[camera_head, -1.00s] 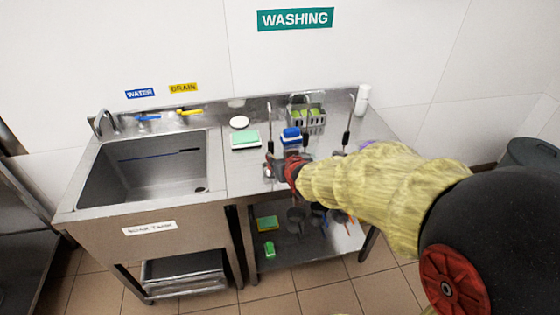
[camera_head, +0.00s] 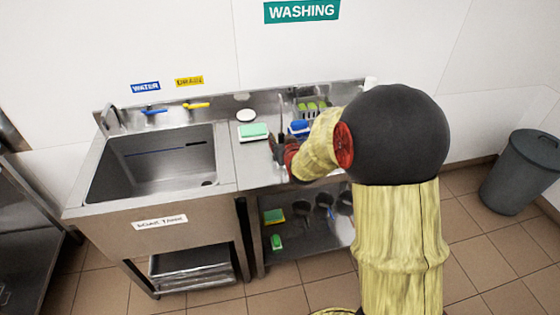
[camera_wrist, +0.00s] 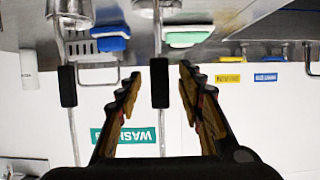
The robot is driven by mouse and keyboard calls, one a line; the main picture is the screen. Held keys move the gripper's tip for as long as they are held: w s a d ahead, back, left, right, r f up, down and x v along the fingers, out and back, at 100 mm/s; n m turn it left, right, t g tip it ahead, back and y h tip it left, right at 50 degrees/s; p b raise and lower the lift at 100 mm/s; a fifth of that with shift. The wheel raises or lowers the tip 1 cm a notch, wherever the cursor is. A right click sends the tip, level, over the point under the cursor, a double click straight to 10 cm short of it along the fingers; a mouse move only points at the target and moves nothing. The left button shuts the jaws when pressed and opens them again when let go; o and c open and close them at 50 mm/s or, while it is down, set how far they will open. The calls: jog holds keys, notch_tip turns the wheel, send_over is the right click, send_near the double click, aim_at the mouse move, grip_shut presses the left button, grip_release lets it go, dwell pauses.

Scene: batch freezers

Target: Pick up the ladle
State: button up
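A ladle stands upright at the washing counter, its thin metal handle (camera_head: 281,112) rising in the head view. In the wrist view, which is upside down, its black grip (camera_wrist: 160,88) lies between my two fingers, with visible gaps on both sides. My gripper (camera_wrist: 160,74) is open around or just behind that grip; the exact depth is unclear. In the head view my gripper (camera_head: 280,150) is beside the handle, and my arm partly hides it. A second ladle with a black grip (camera_wrist: 68,86) is left of my fingers in the wrist view.
The sink (camera_head: 150,165) is left of my gripper. A lower shelf (camera_head: 300,241) holds pots and sponges. A bin (camera_head: 521,175) stands right.

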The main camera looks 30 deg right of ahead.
jog(key=shift+w+d+f, duration=0.1)
jog(key=shift+w, duration=0.2)
jog(key=shift+c, duration=0.6)
jog(key=c, duration=0.8)
grip_shut()
